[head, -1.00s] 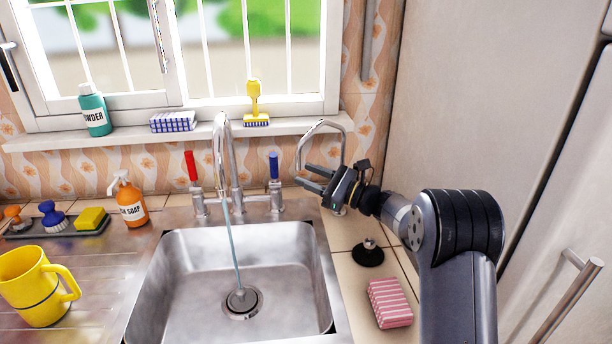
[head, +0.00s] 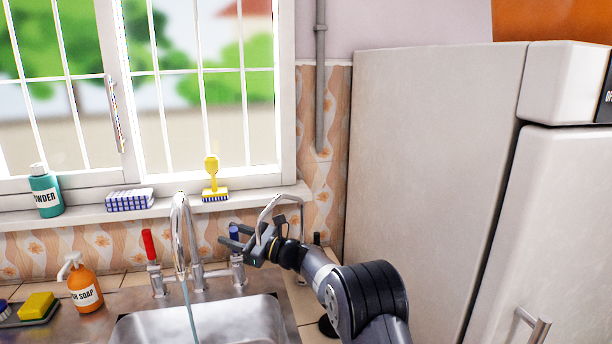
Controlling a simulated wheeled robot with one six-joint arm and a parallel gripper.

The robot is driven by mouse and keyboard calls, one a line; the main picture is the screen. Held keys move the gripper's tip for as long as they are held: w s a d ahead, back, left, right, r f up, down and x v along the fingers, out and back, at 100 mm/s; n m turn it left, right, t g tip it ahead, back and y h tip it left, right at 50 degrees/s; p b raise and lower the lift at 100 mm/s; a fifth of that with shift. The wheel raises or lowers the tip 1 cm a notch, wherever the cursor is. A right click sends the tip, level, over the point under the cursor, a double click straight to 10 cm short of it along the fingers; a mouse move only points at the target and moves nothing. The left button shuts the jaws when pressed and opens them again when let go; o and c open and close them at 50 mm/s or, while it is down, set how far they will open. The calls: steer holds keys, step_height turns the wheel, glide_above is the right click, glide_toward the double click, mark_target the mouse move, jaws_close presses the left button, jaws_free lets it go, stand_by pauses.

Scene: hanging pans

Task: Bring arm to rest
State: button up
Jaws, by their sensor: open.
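My gripper (head: 228,236) is open and points left, in front of the blue-handled tap lever (head: 234,231) at the right of the faucet. I cannot tell whether it touches the lever. Nothing shows between its fingers. My arm comes in from the bottom, right of the sink, and bends left. A thin curved metal spout (head: 279,199) stands behind my gripper.
The steel sink (head: 255,306) lies below, with water running from the tall faucet (head: 178,215). A red-handled lever (head: 149,245) and an orange soap bottle (head: 84,284) are left. A white fridge (head: 430,150) stands close on the right.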

stand_by(0.5)
steer(key=shift+s+f+b, duration=0.1)
steer(key=shift+f+b, duration=0.1)
steer(key=shift+b, duration=0.6)
steer(key=b+v, duration=0.2)
steer(key=v, duration=0.8)
steer(key=p+x, duration=0.1)
steer(key=x, duration=0.4)
steer(key=p+x, duration=0.1)
steer(key=x, duration=0.4)
steer(key=shift+r, duration=0.25)
steer(key=shift+a+r+p, duration=0.1)
steer(key=shift+r+p, duration=0.1)
steer(key=shift+p, duration=0.55)
steer(key=shift+w+r+p, duration=0.1)
steer(key=shift+w+p, duration=0.15)
steer(key=shift+p, duration=0.65)
steer(key=shift+w+m+h+p, duration=0.3)
steer(key=shift+m+p, duration=0.2)
steer(key=shift+p, duration=0.5)
steer(key=shift+f, duration=0.25)
